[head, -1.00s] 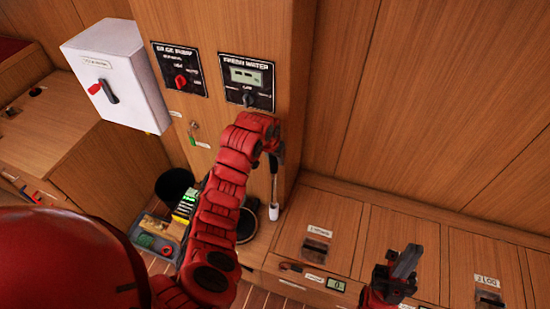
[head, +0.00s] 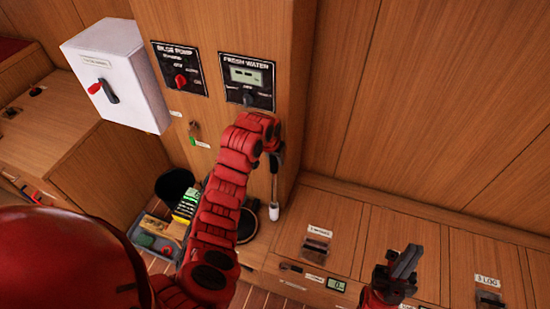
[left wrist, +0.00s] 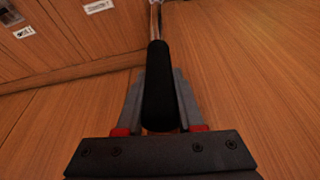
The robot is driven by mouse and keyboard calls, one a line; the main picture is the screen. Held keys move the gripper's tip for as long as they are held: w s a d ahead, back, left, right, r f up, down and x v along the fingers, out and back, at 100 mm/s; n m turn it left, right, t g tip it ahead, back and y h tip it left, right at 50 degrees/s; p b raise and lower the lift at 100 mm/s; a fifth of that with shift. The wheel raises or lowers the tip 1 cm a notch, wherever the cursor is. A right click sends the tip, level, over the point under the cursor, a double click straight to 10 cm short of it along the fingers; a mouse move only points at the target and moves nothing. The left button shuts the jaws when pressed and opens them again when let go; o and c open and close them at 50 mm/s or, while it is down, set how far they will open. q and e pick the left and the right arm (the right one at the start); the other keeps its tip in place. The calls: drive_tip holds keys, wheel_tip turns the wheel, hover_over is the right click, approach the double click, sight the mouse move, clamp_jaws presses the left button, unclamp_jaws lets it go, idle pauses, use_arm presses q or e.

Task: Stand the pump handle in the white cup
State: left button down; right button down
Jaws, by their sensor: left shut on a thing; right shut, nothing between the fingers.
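My left gripper (head: 274,148) is shut on the pump handle (head: 274,180), below the fresh water panel. The handle hangs close to upright, with its lower end down. In the left wrist view its black grip (left wrist: 160,88) lies between the two fingers, and a metal shaft runs on beyond it. The small white cup (head: 273,212) shows at the handle's lower end in the head view. I cannot tell whether the end is inside the cup or only in line with it. My right gripper (head: 407,262) is shut and empty, over the bench at the lower right.
A wooden post carries the bilge pump panel (head: 179,69) and the fresh water panel (head: 247,82). A white switch box (head: 118,80) is at the left. A black bin (head: 174,184) and a grey tray (head: 141,238) of items stand below. The bench (head: 342,235) has latched lids.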

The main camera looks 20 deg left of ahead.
use_arm(q)
drive_tip(key=shift+f+b, duration=1.35)
drive_tip(key=shift+f, duration=1.5)
drive_tip(key=shift+r, duration=0.2)
drive_tip(key=shift+r, duration=0.25)
drive_tip(key=shift+f, duration=0.5)
idle(0.6)
drive_tip(key=shift+r, duration=0.25)
drive_tip(key=shift+r, duration=0.2)
idle(0.3)
idle(0.7)
drive_tip(key=shift+f, duration=0.45)
idle(0.4)
